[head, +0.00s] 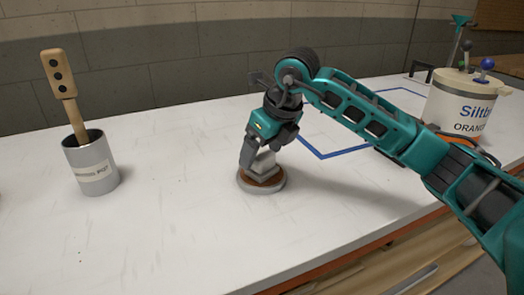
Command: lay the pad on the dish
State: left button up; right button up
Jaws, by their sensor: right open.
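The dish (243,186) is a low round grey thing with a brown top, standing on the white table. The pad (263,163) looks like a light grey block and sits on the brown top of the dish, slightly tilted in the picture. My right gripper (257,157) reaches down over the pad from above, with its fingers open beside it. The fingers hide part of the pad, and I cannot tell whether they touch it. My left gripper is not in view.
A metal cup (92,167) holding a wooden-handled tool (60,78) stands at the left. A white tub (456,107) with coloured knobs stands at the back right. Blue tape (325,156) marks the table behind my right arm. The front left of the table (150,240) is clear.

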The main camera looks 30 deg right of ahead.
jog(key=p+v, duration=0.1)
jog(key=v, duration=1)
jog(key=shift+s, duration=0.1)
